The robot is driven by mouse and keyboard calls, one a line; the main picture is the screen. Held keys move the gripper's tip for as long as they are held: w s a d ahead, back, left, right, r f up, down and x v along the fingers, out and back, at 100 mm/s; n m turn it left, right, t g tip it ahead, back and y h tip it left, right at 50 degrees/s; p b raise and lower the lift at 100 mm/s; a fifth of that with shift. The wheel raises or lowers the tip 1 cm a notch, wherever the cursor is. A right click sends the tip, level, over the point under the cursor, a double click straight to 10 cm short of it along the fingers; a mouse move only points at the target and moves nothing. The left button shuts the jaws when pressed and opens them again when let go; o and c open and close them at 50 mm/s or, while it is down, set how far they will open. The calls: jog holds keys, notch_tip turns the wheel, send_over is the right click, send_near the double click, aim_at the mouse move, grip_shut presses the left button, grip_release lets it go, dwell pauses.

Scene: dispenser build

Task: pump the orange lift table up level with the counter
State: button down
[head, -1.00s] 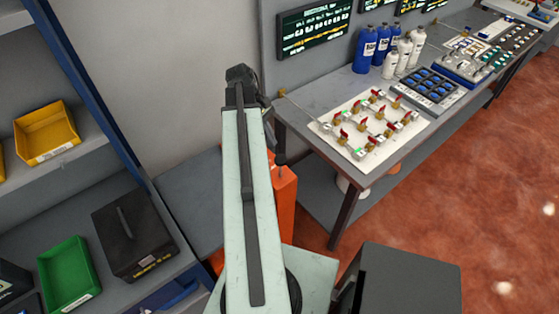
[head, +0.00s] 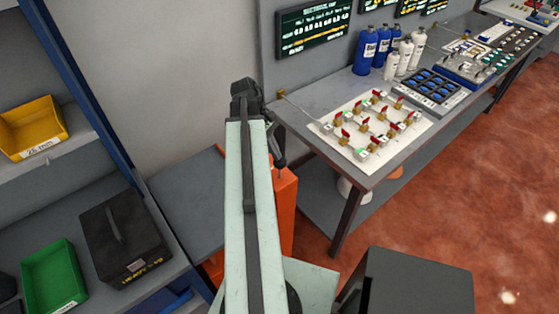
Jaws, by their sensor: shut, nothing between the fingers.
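The orange lift table shows in the head view between the shelf and the counter. Its orange upright body (head: 285,200) stands beside my arm, and its flat grey top (head: 185,200) lies to the left. More orange shows low down at its near edge. The counter (head: 315,90) is to the right; the grey top looks lower than it. My gripper (head: 279,161) is shut and empty, pointing down just above the top of the orange body. I cannot tell whether it touches the body. My pale arm hides part of the lift table, and I cannot make out a pump handle clearly.
A shelf on the left holds a black box (head: 124,238), a green bin (head: 52,280) and a yellow bin (head: 32,127). A board of red-handled valves (head: 370,125) and bottles stand on the counter. A dark stool-like block (head: 420,285) is near right. Open floor lies beyond.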

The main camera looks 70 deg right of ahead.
aim_at(275, 164)
notch_tip(275, 164, down, 6)
jog(key=b, duration=0.5)
jog(key=shift+f, duration=0.1)
jog(key=shift+w+r, duration=0.35)
jog(key=shift+w+d+r+p, duration=0.15)
jog(key=shift+w+p, duration=0.15)
jog(key=shift+w, duration=0.35)
jog(key=shift+w+d+r+p, duration=0.15)
jog(key=shift+w+p, duration=0.15)
jog(key=shift+w, duration=0.3)
jog(key=shift+s, duration=0.1)
jog(key=shift+r+p, duration=0.45)
jog(key=p+v, duration=0.6)
jog(key=v, duration=0.1)
jog(key=shift+f, duration=0.1)
